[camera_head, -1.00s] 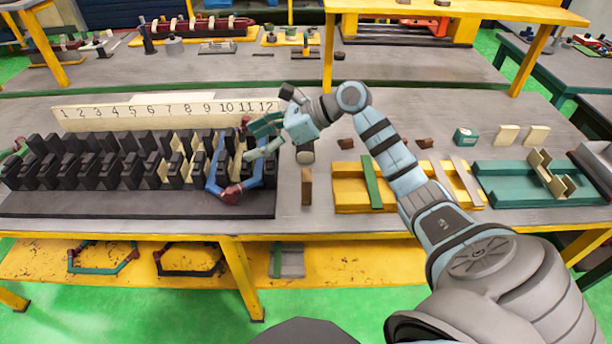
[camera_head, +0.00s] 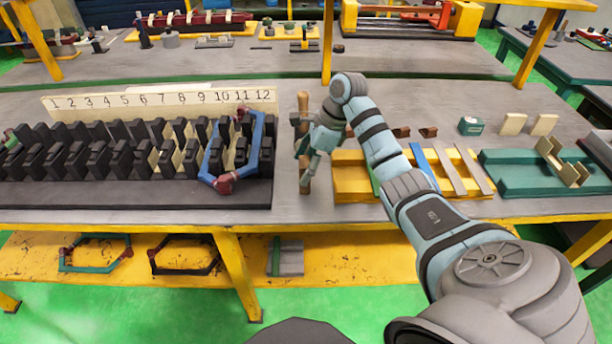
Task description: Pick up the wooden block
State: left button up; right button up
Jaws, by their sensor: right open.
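A narrow brown wooden block (camera_head: 305,178) stands on the grey bench, between the black stator rack and the yellow tray. My right gripper (camera_head: 306,160) is over it, with the fingers pointing down and open. The fingers are close around or beside the block's upper part; I cannot tell whether they touch it. The gripper partly hides the block. My left gripper is not in view.
A wooden-handled tool (camera_head: 303,103) is just behind my gripper. The black stator rack (camera_head: 130,195), with a blue hexagonal coil (camera_head: 258,145) on it, is to the left. The yellow tray (camera_head: 352,183) with strips and a green tray (camera_head: 515,185) are to the right.

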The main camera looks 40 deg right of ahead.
jog(key=shift+w+a+f, duration=0.1)
grip_shut()
dwell(0.3)
